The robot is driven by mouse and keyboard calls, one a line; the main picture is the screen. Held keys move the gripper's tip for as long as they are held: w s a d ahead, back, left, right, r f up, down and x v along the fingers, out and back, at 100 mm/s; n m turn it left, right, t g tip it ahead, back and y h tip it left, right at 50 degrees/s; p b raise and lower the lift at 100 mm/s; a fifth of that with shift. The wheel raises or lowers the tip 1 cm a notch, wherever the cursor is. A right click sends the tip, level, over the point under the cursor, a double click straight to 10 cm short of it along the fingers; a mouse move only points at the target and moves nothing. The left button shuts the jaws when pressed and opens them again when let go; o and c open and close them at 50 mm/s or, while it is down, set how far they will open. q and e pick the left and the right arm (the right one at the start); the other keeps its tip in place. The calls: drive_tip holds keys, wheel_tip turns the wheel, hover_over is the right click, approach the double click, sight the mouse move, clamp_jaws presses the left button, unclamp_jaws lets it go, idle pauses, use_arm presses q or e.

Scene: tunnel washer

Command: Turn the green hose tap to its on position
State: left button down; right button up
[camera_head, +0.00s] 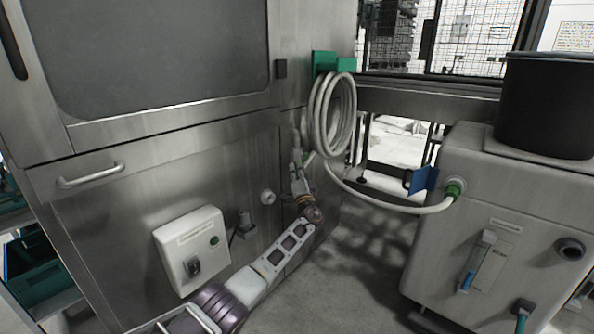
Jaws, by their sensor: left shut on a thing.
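My left arm reaches up from the bottom of the picture to the steel washer panel. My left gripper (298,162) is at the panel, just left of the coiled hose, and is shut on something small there. A small piece of green (309,159) shows right beside the fingers; it seems to be part of the green hose tap. The fingers hide most of the tap, so its handle angle cannot be told. The pale hose (335,118) hangs in a coil on a green bracket (333,63) above. My right gripper is not in view.
The hose runs right to a green fitting (453,190) on a grey tank (463,235), which carries a black bucket (545,105). A white switch box (193,250) and a round stub (267,197) stick out of the panel. Floor between washer and tank is clear.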

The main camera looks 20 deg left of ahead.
use_arm(q)
drive_tip(key=shift+f+y, duration=0.25)
drive_tip(key=shift+y, duration=0.05)
drive_tip(key=c, duration=1.3)
unclamp_jaws()
drive_tip(key=shift+r, duration=0.15)
drive_tip(key=shift+s+d, duration=0.1)
drive_tip(key=shift+v, duration=5.9)
drive_tip(key=shift+c, duration=0.2)
